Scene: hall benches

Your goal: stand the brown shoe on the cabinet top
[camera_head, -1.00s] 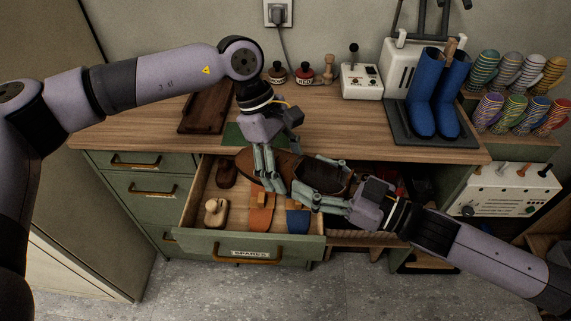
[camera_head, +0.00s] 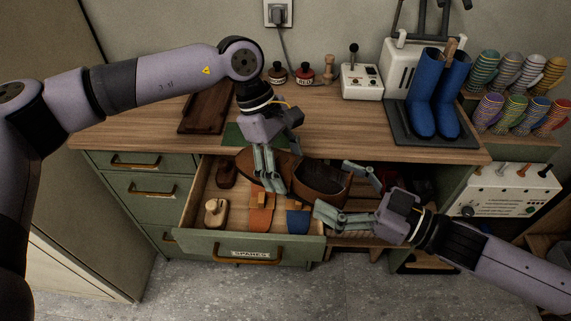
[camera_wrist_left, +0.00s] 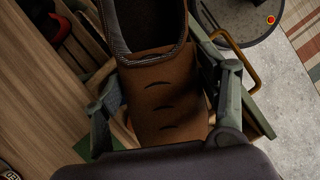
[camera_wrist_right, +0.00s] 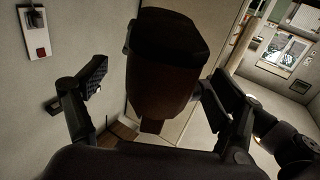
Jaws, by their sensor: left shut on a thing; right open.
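The brown shoe (camera_head: 324,181) is held above the open drawer, toe to the left and dark-rimmed opening to the right. My left gripper (camera_head: 267,170) is shut across its front part; in the left wrist view the fingers sit on both sides of the brown upper (camera_wrist_left: 165,100). My right gripper (camera_head: 332,187) is open at the heel end, and the right wrist view shows the heel (camera_wrist_right: 165,85) between its spread fingers with gaps on both sides. The wooden cabinet top (camera_head: 340,125) lies behind the shoe. The shoe's sole is hidden.
The pulled-out drawer (camera_head: 190,205) holds a shoe brush, a wooden piece and orange and blue cloths. On the top stand blue boots (camera_head: 421,108) on a dark tray, a white switch box (camera_head: 361,81), small bottles and a brown board (camera_head: 207,108). A green mat (camera_head: 233,134) lies near the front edge.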

